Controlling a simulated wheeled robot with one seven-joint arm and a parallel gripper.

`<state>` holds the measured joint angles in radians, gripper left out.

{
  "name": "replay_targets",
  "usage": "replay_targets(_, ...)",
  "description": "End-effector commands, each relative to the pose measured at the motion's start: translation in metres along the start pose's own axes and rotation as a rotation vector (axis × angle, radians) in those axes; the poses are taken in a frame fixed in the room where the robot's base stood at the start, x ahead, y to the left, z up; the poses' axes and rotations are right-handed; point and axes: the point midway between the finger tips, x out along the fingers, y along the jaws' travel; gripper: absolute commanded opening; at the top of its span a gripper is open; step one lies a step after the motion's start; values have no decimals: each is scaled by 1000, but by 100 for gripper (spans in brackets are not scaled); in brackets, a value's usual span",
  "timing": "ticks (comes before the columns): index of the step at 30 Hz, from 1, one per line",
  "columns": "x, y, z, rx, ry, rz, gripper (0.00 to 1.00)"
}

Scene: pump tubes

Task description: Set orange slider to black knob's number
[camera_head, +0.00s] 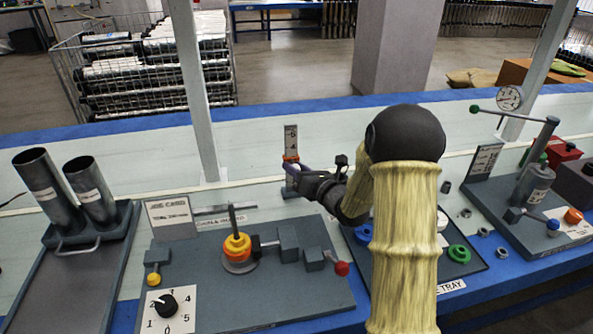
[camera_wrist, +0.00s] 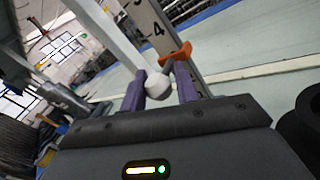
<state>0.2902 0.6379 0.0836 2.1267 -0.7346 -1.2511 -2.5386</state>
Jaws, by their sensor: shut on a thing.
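The orange slider (camera_head: 290,158) sits on an upright grey numbered scale (camera_head: 290,138) behind the bench panels. In the wrist view the slider (camera_wrist: 180,54) is just below the mark 4 on the scale (camera_wrist: 150,25). A pale round knob (camera_wrist: 158,84) beside the slider is between my gripper's purple fingers (camera_wrist: 160,92), which are shut on it. My gripper (camera_head: 290,176) is at the scale in the head view. The black knob (camera_head: 165,305) is on a white dial plate at lower left. Its white mark points up and left, around 2 to 3; the exact number is hard to read.
A grey panel with an orange and yellow ring stack (camera_head: 238,246) and a red-ended lever (camera_head: 341,268) lies in front. Metal tubes (camera_head: 90,188) stand at left. A green-handled press (camera_head: 535,165) stands at right. My arm hides part of the tray with the green ring (camera_head: 459,253).

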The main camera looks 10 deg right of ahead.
Motion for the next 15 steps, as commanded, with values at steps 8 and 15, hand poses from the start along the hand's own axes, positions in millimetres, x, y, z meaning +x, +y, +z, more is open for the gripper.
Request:
replay_targets(8, 2, -7, -33, -1, 4, 14, 0)
replay_targets(15, 2, -12, -46, 0, 4, 14, 0)
